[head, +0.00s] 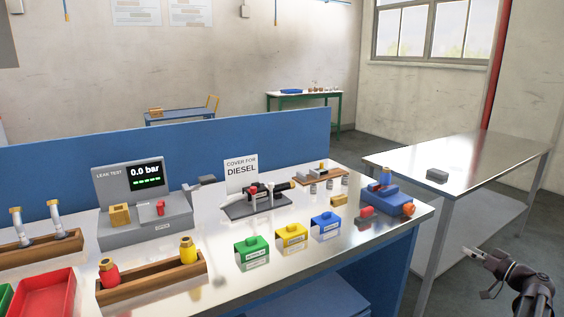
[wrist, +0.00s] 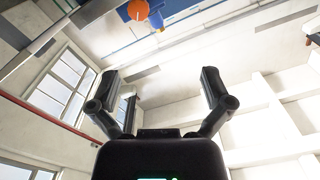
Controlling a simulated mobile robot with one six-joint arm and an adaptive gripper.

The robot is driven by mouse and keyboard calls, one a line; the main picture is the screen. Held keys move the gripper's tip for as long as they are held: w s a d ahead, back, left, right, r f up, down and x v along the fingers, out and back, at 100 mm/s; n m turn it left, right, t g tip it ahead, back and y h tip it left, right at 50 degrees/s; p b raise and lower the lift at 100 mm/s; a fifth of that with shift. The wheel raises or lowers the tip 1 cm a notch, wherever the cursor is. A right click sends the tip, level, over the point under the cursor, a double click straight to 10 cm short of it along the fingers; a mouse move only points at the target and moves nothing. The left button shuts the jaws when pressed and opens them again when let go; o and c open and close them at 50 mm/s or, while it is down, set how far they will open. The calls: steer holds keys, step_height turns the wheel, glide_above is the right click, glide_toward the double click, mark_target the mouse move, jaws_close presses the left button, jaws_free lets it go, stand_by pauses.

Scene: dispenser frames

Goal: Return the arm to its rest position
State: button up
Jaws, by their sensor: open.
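My gripper (head: 483,258) is at the lower right in the head view, off the right end of the workbench and in front of the metal side table. In the wrist view my gripper (wrist: 172,88) has its two fingers spread wide with nothing between them. That view looks past the fingers at walls, windows and part of the blue bench, so the arm is clear of the bench top. My arm's other links are mostly outside the head view.
The metal side table (head: 470,163) holds a small grey block (head: 437,176).

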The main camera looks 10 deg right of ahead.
steer(key=w+a+f+g, duration=0.1)
steer(key=a+f+g, duration=0.25)
steer(key=a, duration=0.65)
steer(key=w+a+f+g+y, duration=0.1)
steer(key=w+a+f+g, duration=0.2)
steer(key=a, duration=0.6)
steer(key=a+f+g, duration=0.4)
steer(key=a+f, duration=0.1)
steer(key=a, duration=0.5)
steer(key=s+a+f+g+h, duration=0.3)
steer(key=s+a+f+h, duration=0.15)
steer(key=a, duration=0.55)
steer(key=s+a+f+g+h, duration=0.3)
steer(key=s+a, duration=0.2)
steer(key=a, duration=0.4)
step_height(320, 180, up, 20)
steer(key=p, duration=1.9)
steer(key=shift+s+f, duration=0.15)
steer(key=shift+f, duration=0.1)
